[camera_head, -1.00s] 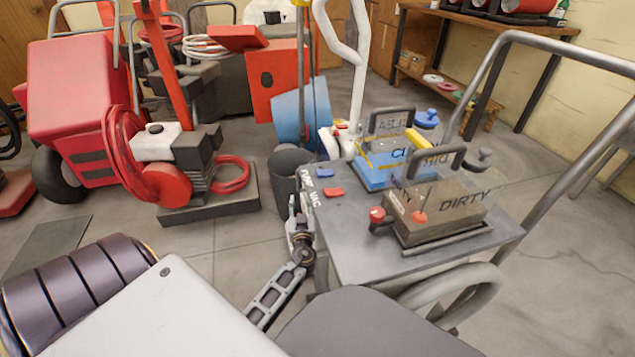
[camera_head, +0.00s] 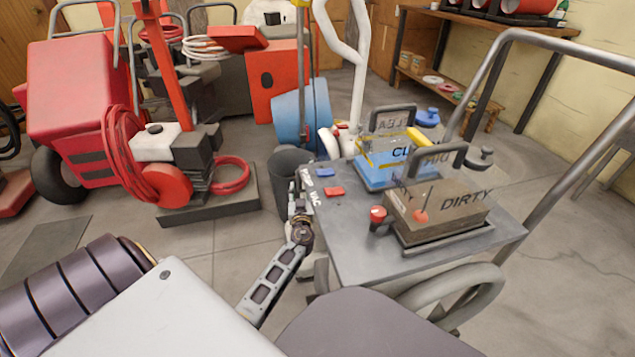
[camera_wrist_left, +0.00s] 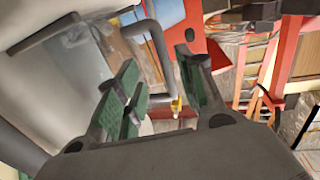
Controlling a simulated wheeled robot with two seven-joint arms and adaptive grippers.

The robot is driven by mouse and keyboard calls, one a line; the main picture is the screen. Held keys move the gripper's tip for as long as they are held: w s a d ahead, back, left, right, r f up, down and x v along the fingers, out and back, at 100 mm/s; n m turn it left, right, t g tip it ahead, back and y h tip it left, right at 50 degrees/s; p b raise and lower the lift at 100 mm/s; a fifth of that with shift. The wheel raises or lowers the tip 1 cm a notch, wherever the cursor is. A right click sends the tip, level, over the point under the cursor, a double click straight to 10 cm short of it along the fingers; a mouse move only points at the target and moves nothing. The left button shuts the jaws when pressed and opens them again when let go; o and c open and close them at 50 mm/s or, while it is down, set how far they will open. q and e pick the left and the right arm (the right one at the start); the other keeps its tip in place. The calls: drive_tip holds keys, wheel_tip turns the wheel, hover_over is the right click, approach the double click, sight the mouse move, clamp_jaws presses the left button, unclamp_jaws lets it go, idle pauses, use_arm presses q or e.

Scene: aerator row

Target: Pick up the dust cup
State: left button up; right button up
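No part is labelled as a dust cup; the brown see-through tank marked DIRTY (camera_head: 440,217) fits best. It stands upright on the grey cart top (camera_head: 350,247) in the head view, under a dark grey handle (camera_head: 437,163). My left gripper (camera_head: 294,190) is at the cart's left edge, apart from the tank. In the left wrist view my left gripper (camera_wrist_left: 162,92) is open, its green-padded fingers spread. A dark bent bar (camera_wrist_left: 160,62) with a yellow piece shows between them; I cannot tell whether they touch. My right gripper is not in view.
A blue tank (camera_head: 383,172) with its own handle stands behind the brown tank. A red knob (camera_head: 377,214) is beside the brown tank. A dark bin (camera_head: 284,172) stands close to my left gripper. The cart's push bar (camera_head: 570,185) rises at the right. Red machines fill the left.

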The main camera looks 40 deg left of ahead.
sight(298, 182)
use_arm(q)
drive_tip(key=shift+w+a+r, duration=0.25)
drive_tip(key=shift+w+a, duration=0.6)
drive_tip(key=shift+a, duration=0.3)
drive_tip(key=shift+b+x, duration=0.3)
drive_tip(key=shift+x, duration=0.9)
clamp_jaws()
